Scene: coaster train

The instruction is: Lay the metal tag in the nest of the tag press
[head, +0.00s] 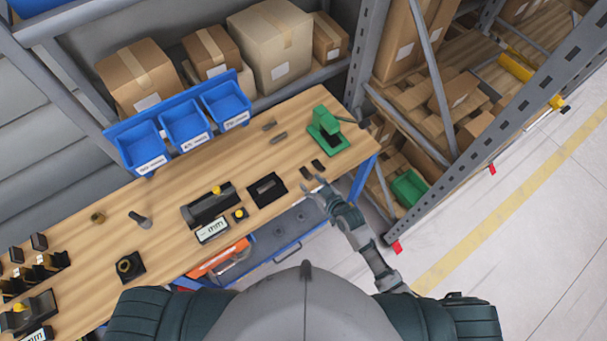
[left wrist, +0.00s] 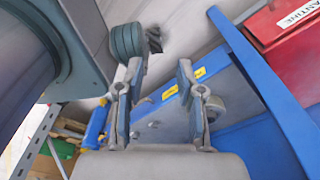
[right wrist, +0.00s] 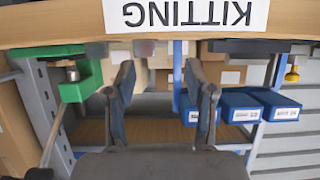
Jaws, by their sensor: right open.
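The green tag press (head: 325,130) stands at the right end of the wooden bench; part of it shows at the left of the right wrist view (right wrist: 82,75). Its nest is too small to make out. Two small dark pieces (head: 311,169) lie in front of the press. Two thin grey pieces (head: 274,131) lie left of it; I cannot tell which piece is the metal tag. My right gripper (head: 318,190) is open and empty by the bench's front edge, near the dark pieces. My left gripper (left wrist: 157,85) is open and empty, seen only in the left wrist view.
Blue bins (head: 185,125) line the bench's back. A black tray (head: 267,190) and a dark fixture (head: 208,205) sit near the front edge. A KITTING label (right wrist: 187,14) is on the bench front. Bare bench top lies between tray and bins. Shelving stands at right.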

